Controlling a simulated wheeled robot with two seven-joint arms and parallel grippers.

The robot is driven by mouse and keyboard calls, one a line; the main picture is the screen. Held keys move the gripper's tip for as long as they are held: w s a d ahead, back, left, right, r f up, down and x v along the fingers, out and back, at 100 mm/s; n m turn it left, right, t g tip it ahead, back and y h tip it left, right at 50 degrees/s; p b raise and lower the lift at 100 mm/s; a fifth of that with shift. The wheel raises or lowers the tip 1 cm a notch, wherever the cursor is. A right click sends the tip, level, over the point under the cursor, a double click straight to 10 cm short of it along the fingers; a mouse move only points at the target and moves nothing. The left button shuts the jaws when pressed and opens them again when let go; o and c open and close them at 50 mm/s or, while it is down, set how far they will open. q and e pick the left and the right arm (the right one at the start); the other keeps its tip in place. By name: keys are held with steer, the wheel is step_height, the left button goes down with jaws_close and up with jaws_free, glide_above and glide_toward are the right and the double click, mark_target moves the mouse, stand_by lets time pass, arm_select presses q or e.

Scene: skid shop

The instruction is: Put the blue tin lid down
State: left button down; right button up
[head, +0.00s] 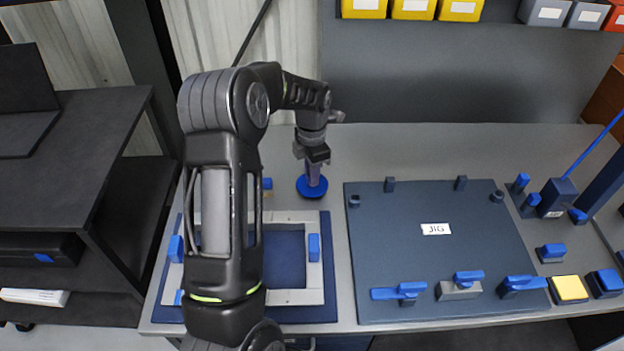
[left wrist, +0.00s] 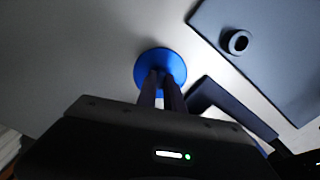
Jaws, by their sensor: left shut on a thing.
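The blue tin lid (head: 312,190) is a round blue disc at the back of the grey table, between the blue-and-grey frame and the jig board. My left gripper (head: 314,174) points down from above and is shut on the lid's middle. In the left wrist view, the lid (left wrist: 157,60) shows beyond the two dark fingers (left wrist: 163,82), which meet its upper side. The lid looks flat and close to the table top; I cannot tell whether it touches. My right gripper is not in view.
The dark jig board (head: 430,265) with clamps and pegs lies to the right of the lid. A grey frame (head: 293,216) with blue handles lies in front of it. Bare table top (head: 400,150) runs behind the board. A dark shelf unit (head: 85,150) stands at the left.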

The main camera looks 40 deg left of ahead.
arm_select(q)
step_height(320, 180, down, 2)
steer(key=shift+f, duration=0.2)
steer(key=shift+f, duration=0.1)
steer(key=c, duration=1.9)
jaws_free()
steer(key=shift+f, duration=0.1)
steer(key=shift+c, duration=0.2)
steer(key=o, duration=0.5)
steer(key=shift+c, duration=0.2)
